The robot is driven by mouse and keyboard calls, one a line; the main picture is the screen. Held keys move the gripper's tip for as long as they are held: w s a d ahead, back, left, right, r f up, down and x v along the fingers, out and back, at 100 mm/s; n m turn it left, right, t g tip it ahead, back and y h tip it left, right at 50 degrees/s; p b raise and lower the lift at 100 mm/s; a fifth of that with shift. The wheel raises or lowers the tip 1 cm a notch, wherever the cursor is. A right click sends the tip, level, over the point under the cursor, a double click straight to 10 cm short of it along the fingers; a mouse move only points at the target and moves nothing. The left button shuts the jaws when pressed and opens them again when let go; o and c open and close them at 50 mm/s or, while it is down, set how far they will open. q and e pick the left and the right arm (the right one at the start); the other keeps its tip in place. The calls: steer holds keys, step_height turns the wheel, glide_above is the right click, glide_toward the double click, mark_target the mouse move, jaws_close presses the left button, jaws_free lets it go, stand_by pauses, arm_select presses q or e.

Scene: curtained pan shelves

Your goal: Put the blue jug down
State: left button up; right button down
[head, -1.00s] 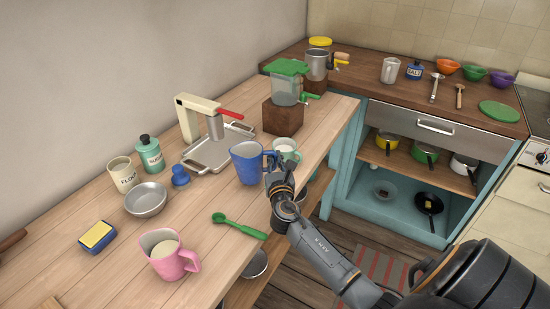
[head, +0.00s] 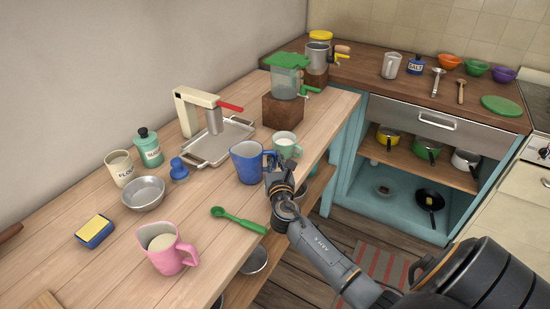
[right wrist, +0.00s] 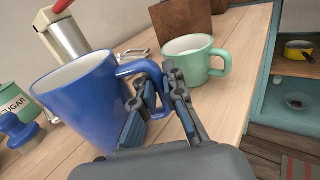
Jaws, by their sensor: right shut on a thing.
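The blue jug (head: 246,164) is upright at the right side of the wooden table (head: 110,265), near its edge. My right gripper (head: 271,167) is at the jug's right side, shut on its handle. In the right wrist view the blue jug (right wrist: 80,105) fills the left part, and the fingers (right wrist: 162,108) close around the handle. The jug's base is low over the tabletop or on it; I cannot tell whether it touches. My left gripper is not in view.
A mint mug (head: 286,146) stands close behind the jug, on the right. A metal tray (head: 218,142) with a press is behind. Bare wood shows left of the jug.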

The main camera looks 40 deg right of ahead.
steer(key=shift+f, duration=0.2)
stand_by(0.6)
steer(key=c, duration=1.4)
jaws_free()
steer(key=shift+o, duration=0.2)
steer(key=shift+f, duration=0.1)
steer(key=c, duration=0.4)
steer(key=shift+s, duration=0.1)
steer(key=shift+p+v, duration=0.75)
steer(key=shift+v, duration=3.05)
steer(key=v, duration=0.7)
steer(key=shift+a+p, duration=0.15)
steer(key=shift+p, duration=0.15)
steer(key=shift+s, duration=0.15)
